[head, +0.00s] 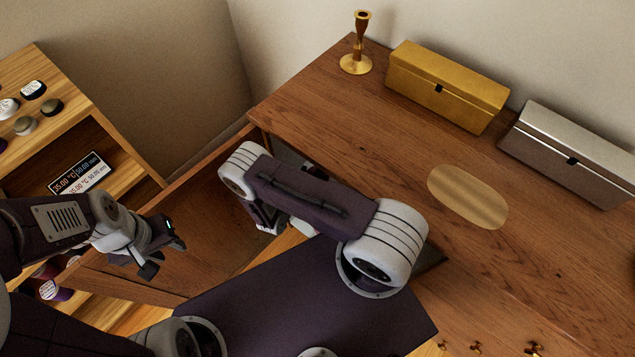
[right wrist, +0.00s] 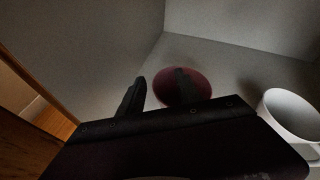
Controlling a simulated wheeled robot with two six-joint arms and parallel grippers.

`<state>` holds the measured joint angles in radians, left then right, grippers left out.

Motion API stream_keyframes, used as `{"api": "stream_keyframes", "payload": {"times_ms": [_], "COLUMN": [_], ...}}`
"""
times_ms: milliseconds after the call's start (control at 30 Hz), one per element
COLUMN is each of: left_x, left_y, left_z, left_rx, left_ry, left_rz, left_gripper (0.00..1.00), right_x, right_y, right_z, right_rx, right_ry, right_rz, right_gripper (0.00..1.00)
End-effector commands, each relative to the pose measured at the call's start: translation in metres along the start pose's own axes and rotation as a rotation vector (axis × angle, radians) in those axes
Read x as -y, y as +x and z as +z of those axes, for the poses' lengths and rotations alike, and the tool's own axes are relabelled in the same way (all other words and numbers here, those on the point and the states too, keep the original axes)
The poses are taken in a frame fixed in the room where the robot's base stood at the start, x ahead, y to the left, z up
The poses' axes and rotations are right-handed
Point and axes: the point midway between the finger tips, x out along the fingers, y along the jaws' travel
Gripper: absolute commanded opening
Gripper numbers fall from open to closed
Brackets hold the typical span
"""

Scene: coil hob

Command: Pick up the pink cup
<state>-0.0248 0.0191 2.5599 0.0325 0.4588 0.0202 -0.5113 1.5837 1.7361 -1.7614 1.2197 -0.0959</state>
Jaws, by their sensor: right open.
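A round dark pink-red thing (right wrist: 200,82) shows in the right wrist view inside a grey-walled space; it may be the pink cup, but its shape is unclear in the shadow. My right gripper (right wrist: 161,80) is open, with one finger overlapping the round thing in the picture and the other to its left. I cannot tell whether they touch. A white cup (right wrist: 292,112) stands at the right of that view. My left gripper (head: 168,256) is open and empty at the left.
The wooden cabinet top (head: 400,160) holds a brass candlestick (head: 359,45), a gold box (head: 445,85) and a silver-brown box (head: 572,150). An open wooden door (head: 195,220) stands between my arms. A shelf unit (head: 110,140) with several small items stands at the left.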

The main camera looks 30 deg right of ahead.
Motion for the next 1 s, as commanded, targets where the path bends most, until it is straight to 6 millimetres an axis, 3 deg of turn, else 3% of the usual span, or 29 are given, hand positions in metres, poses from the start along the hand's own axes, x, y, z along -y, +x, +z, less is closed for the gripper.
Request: {"api": "stream_keyframes", "payload": {"times_ms": [167,300,333,667,1000], "left_x": [0.0,0.0,0.0,0.0,-0.001], "left_y": [0.0,0.0,0.0,-0.002,-0.032], "left_z": [0.0,0.0,0.0,0.0,-0.003], "left_rx": [0.0,0.0,0.0,0.0,0.0], "left_ry": [0.0,0.0,0.0,0.0,0.0], "left_rz": [0.0,0.0,0.0,0.0,0.0], "left_gripper": [0.36,0.36,0.36,0.36,0.36], "right_x": [0.0,0.0,0.0,0.001,0.021], "right_y": [0.0,0.0,0.0,-0.001,-0.03], "right_z": [0.0,0.0,0.0,0.004,0.072], "right_rx": [0.0,0.0,0.0,0.0,0.001], "right_ry": [0.0,-0.001,-0.001,0.0,0.001], "right_rz": [0.0,0.0,0.0,-0.001,0.0], "right_gripper": [0.41,0.05,0.0,0.0,0.0]}}
